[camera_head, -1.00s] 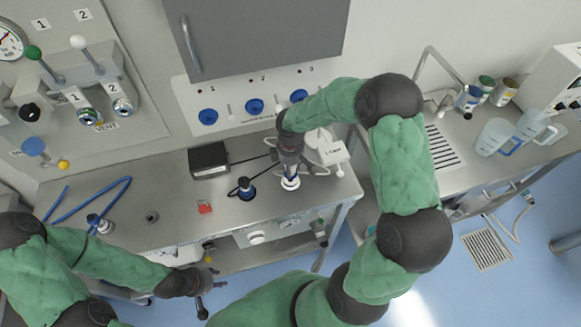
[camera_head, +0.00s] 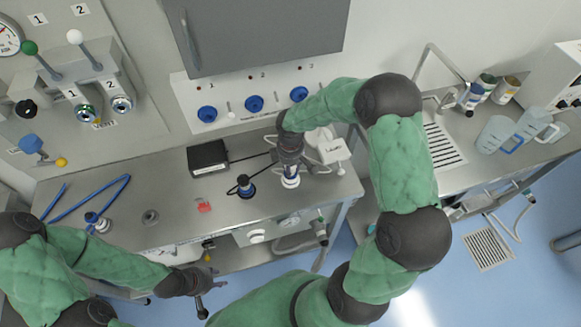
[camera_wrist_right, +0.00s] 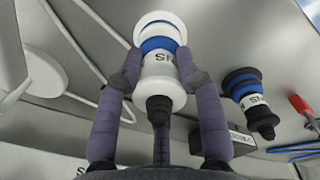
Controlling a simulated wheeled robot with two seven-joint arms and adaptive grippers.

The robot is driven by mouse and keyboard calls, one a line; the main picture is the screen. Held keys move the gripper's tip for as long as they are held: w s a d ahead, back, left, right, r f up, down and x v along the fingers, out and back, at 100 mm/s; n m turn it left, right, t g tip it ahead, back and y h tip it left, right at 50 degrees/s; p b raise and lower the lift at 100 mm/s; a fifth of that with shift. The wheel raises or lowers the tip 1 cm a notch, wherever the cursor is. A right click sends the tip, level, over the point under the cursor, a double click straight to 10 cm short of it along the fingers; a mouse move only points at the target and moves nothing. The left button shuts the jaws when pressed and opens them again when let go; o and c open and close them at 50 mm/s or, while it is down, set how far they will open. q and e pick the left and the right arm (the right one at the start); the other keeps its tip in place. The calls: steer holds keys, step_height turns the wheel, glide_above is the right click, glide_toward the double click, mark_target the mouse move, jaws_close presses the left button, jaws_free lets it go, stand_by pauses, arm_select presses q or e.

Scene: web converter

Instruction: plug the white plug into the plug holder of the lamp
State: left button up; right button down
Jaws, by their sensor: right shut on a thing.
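The white plug (camera_head: 290,182), with a blue band, is at the right part of the steel counter. My right gripper (camera_head: 290,168) comes down on it from above. In the right wrist view the fingers of my right gripper (camera_wrist_right: 146,85) are shut on the sides of the white plug (camera_wrist_right: 160,68). I cannot tell whether the plug touches the counter. The white lamp unit (camera_head: 333,149) is just right of the gripper, partly hidden by my arm; its plug holder is not clear. My left gripper (camera_head: 213,292) is open and empty before the counter's front edge.
A black box (camera_head: 208,158) and a red item (camera_head: 203,205) lie further left. Blue wall sockets (camera_head: 254,103) are behind.

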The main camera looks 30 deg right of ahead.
steer(key=shift+f+b, duration=0.7)
steer(key=shift+f, duration=0.2)
stand_by(0.4)
steer(key=c, duration=0.7)
jaws_free()
step_height(320, 180, up, 12)
stand_by(0.4)
